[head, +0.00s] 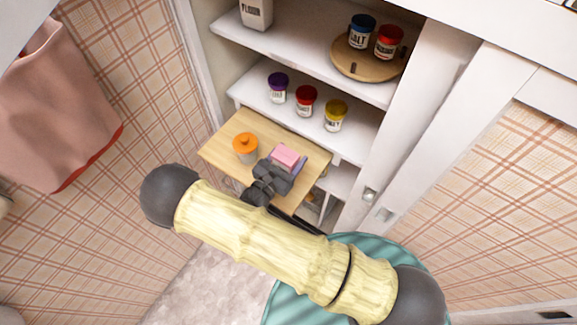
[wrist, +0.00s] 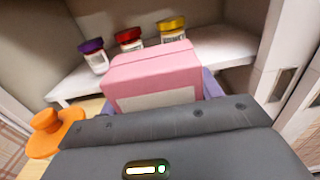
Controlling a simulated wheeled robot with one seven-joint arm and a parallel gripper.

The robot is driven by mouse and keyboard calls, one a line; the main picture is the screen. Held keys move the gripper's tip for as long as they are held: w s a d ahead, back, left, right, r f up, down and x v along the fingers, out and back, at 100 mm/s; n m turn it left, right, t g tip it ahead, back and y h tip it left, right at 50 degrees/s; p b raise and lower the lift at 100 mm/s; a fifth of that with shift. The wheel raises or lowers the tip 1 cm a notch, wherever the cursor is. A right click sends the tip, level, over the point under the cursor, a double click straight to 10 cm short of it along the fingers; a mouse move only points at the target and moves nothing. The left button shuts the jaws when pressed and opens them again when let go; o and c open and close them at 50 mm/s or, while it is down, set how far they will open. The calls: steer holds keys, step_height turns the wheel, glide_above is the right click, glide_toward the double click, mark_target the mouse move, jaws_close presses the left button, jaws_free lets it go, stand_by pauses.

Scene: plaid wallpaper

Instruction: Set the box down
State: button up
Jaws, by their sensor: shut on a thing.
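My gripper (head: 283,170) is shut on a pink box (head: 287,156). In the head view the box shows over the right part of a pull-out wooden board (head: 232,130). In the wrist view the box (wrist: 155,75) fills the middle, with a pale panel on its near face. The gripper body hides its lower part, and I cannot tell whether it touches the board. A jar with an orange lid (head: 246,148) stands on the board, left of the box.
Purple-, red- and yellow-lidded jars (head: 305,101) stand on the shelf behind the board. Higher up are a flour container (head: 257,12) and a round wooden tray (head: 352,68) with two jars. A white door (head: 400,130) stands at the right. The board's back left is clear.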

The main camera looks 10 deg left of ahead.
steer(key=shift+f, duration=0.55)
steer(key=shift+f+p, duration=0.35)
steer(key=shift+f, duration=1.7)
steer(key=shift+f, duration=0.2)
steer(key=o, duration=1)
steer(key=shift+o, duration=0.2)
steer(key=shift+r, duration=0.15)
